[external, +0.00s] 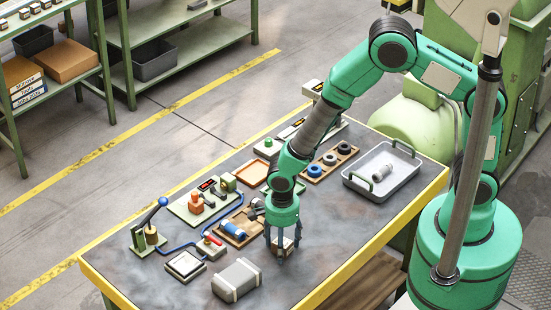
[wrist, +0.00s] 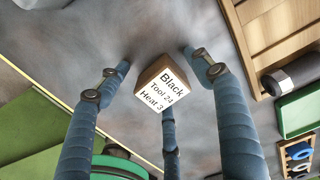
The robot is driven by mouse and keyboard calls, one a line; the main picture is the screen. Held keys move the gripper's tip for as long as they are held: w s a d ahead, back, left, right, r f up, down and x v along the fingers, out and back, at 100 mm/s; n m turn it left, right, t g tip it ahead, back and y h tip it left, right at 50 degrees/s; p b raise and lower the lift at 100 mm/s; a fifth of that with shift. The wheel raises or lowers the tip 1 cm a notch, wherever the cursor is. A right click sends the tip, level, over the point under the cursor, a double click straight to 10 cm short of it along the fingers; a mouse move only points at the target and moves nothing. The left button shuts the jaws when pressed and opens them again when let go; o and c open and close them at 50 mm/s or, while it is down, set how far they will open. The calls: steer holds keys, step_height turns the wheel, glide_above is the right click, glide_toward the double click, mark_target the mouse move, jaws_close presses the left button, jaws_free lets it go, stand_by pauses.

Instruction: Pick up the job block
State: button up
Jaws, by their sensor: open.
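The job block (wrist: 152,72) is a small brown wooden block with a white label reading "Black Tool 24 Heat 3" in the wrist view. In the external view the block (external: 288,243) is partly hidden behind my fingers. My gripper (external: 281,256) points down over the block at the table's front. Its blue-grey fingers are open and spread around the block. In the wrist view the gripper (wrist: 158,78) shows a gap between the fingers and the block on its left and right; contact with the lower middle finger cannot be told.
A grey lidded box (external: 236,280) lies to the block's left. A wooden tray (external: 238,228) with a blue cylinder stands close behind it. A metal tray (external: 382,172) with green handles stands at the right. The grey tabletop (external: 330,238) right of my gripper is clear.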

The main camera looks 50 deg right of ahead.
mark_target(285, 243)
steer(key=c, duration=1.3)
steer(key=shift+r, duration=0.15)
steer(key=shift+w+r, duration=0.1)
steer(key=shift+r, duration=0.45)
steer(key=shift+s+d+r+p, duration=0.15)
steer(key=shift+s+r+p, duration=0.15)
steer(key=shift+r, duration=0.3)
steer(key=shift+s+d+r+p, duration=0.15)
steer(key=shift+s+r+p, duration=0.1)
steer(key=shift+r, duration=0.35)
steer(key=s+d, duration=0.2)
steer(key=s, duration=0.2)
steer(key=s+d+p, duration=0.1)
steer(key=s+d, duration=0.2)
steer(key=s, duration=0.1)
steer(key=s+d+r, duration=0.1)
steer(key=s+d, duration=0.2)
steer(key=s, duration=0.1)
steer(key=shift+s+r, duration=0.1)
steer(key=shift+s, duration=0.2)
